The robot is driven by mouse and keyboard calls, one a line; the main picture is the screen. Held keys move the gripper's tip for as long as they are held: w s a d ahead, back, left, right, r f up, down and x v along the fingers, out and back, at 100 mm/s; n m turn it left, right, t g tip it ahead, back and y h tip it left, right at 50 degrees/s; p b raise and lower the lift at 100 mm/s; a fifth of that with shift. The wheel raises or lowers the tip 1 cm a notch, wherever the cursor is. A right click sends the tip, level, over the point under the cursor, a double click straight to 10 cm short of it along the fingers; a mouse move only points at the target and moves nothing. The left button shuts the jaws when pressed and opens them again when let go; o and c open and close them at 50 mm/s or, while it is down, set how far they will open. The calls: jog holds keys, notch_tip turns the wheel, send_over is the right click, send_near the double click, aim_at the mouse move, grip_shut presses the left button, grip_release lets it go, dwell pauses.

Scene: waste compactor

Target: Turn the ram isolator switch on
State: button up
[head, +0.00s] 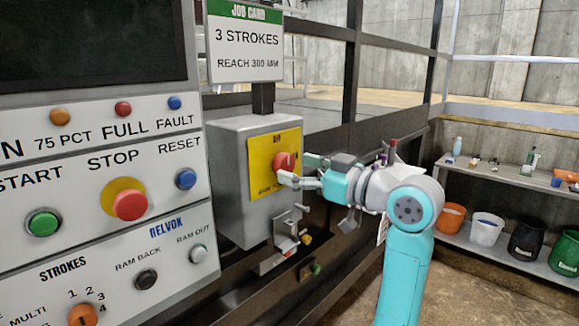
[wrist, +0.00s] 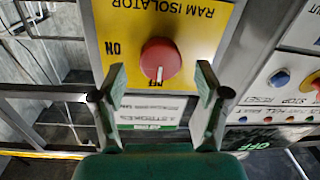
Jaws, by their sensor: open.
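The ram isolator switch is a round red knob (head: 284,161) on a yellow plate (head: 262,180), on the front of a grey box (head: 228,190). In the wrist view, the red knob (wrist: 160,58) appears upside down, with its white pointer mark toward the partly hidden OFF label. The ON label (wrist: 113,48) is to the left there. My gripper (wrist: 160,80) is open and empty. Its two fingers stand apart, one to each side of the knob's line; I cannot tell whether the tips reach around it. In the head view, my gripper (head: 303,170) is close in front of the knob.
A control panel (head: 90,215) with buttons stands left of the box. A job card sign (head: 245,42) rises above it. Brackets with a small padlock-like part (head: 290,235) hang below the plate. Shelves (head: 500,175) with buckets are at the right.

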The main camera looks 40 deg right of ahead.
jog(key=shift+w+a, duration=0.1)
jog(key=shift+w, duration=1.25)
jog(key=c, duration=1.2)
jog(key=shift+o, duration=0.2)
